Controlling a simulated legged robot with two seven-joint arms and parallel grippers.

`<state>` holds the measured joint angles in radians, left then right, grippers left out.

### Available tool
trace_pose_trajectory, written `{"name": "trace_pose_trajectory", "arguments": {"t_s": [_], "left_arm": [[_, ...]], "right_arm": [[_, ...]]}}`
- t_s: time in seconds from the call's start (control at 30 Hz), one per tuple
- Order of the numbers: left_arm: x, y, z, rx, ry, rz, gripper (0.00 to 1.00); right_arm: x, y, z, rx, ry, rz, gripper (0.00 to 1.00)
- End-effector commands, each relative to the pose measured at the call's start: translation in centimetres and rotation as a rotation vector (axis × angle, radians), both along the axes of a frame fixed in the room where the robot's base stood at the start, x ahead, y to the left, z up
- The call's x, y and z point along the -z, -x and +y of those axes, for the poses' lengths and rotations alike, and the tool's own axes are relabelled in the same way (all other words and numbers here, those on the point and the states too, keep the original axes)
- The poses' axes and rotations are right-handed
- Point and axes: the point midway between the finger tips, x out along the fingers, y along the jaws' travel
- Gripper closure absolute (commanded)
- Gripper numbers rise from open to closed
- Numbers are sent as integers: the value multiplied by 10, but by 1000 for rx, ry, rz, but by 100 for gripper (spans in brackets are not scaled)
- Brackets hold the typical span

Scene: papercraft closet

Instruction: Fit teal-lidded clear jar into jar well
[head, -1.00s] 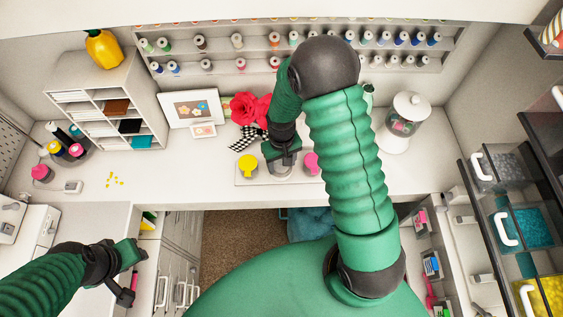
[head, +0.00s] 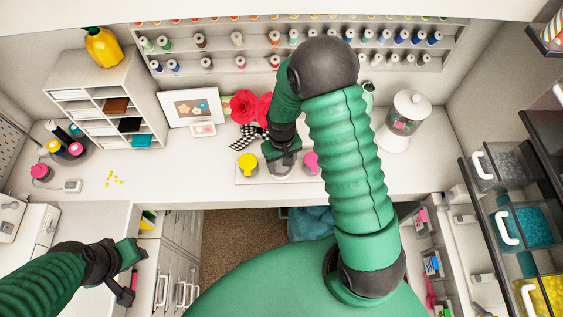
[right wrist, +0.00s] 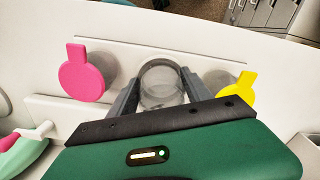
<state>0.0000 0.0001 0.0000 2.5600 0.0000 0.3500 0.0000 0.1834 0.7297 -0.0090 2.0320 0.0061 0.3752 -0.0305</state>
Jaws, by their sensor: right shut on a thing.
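My right gripper (head: 282,166) is over the white tray (head: 243,179) on the desk. In the right wrist view, the right gripper (right wrist: 160,95) is shut on a clear jar (right wrist: 162,84), with a finger on each side. No teal lid can be made out on it. The jar is in line with a pink-lidded jar (right wrist: 82,78) and a yellow-lidded jar (right wrist: 239,94), which also show in the head view (head: 311,162) (head: 248,162). The well is hidden; I cannot tell how deep the jar sits.
A red paper flower (head: 249,107) and a checkered strip (head: 248,137) are just behind the tray. A glass jar with a white lid (head: 405,118) stands to the right. Yellow bits (head: 114,179) lie on the left of the desk, with clear surface between them and the tray.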

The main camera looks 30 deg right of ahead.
Motion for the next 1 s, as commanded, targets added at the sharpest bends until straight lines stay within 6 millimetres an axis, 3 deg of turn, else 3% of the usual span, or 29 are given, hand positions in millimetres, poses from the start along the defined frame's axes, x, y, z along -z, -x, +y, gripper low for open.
{"name": "trace_pose_trajectory", "arguments": {"t_s": [0.8, 1.0], "left_arm": [[-3, 0, 0, 0, 0, 0, 64], [-10, 0, 0, 0, 0, 0, 64]], "right_arm": [[0, 0, 0, 0, 0, 1, 84], [-12, 0, 0, 0, 0, 0, 84]]}}
